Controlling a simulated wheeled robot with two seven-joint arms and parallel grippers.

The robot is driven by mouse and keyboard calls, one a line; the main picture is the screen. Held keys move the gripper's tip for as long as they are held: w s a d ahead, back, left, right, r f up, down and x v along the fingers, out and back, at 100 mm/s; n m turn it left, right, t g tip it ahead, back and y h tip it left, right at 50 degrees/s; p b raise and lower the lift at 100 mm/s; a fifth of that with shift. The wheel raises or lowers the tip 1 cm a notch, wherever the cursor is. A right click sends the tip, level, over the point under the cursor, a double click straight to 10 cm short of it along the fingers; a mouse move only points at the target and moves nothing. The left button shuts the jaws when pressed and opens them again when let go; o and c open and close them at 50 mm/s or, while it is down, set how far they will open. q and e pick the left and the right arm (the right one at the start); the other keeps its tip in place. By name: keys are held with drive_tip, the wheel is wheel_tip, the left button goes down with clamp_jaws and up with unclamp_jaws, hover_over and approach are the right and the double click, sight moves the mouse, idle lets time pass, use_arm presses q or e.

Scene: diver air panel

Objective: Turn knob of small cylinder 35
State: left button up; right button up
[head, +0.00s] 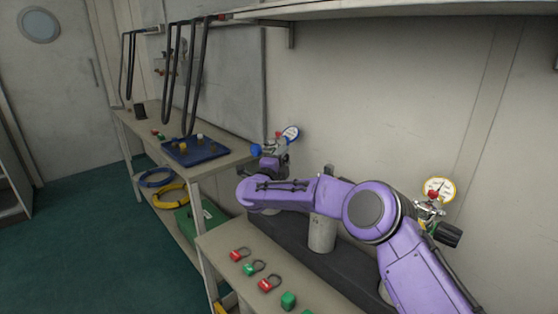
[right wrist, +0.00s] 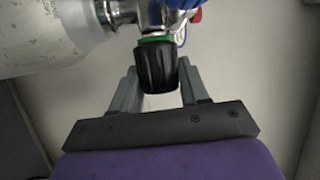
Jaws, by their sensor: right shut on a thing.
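In the right wrist view a black ribbed knob (right wrist: 157,65) with a green ring sits on a metal valve (right wrist: 155,15). In the head view my right gripper (head: 272,147) is at the valve with the blue-rimmed gauge (head: 291,133). My arm hides most of that cylinder and the knob there. My left gripper is not in view.
Another grey cylinder (head: 322,234) stands in a dark rack (head: 285,240) behind my arm. A yellow-rimmed gauge (head: 439,189) and a black knob (head: 448,234) are at the right. Red padlocks (head: 268,284) and green ones lie on the front bench. A blue tray (head: 195,152) rests further back.

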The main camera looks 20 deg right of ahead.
drive_tip(key=shift+p, duration=0.35)
drive_tip(key=shift+r+m+g+y+p, duration=0.25)
drive_tip(key=shift+m+g+y+p, duration=0.25)
drive_tip(key=shift+g+y+p, duration=0.55)
drive_tip(key=m+g+y+p, duration=0.1)
drive_tip(key=y+p, duration=0.1)
drive_tip(key=p, duration=0.1)
drive_tip(key=shift+f, duration=0.1)
drive_tip(key=shift+f+g+y+p, duration=0.1)
drive_tip(key=shift+g+y+p, duration=0.15)
drive_tip(key=shift+y+p, duration=0.25)
drive_tip(key=shift+f, duration=0.1)
drive_tip(key=o, duration=1)
drive_tip(key=shift+w, duration=0.1)
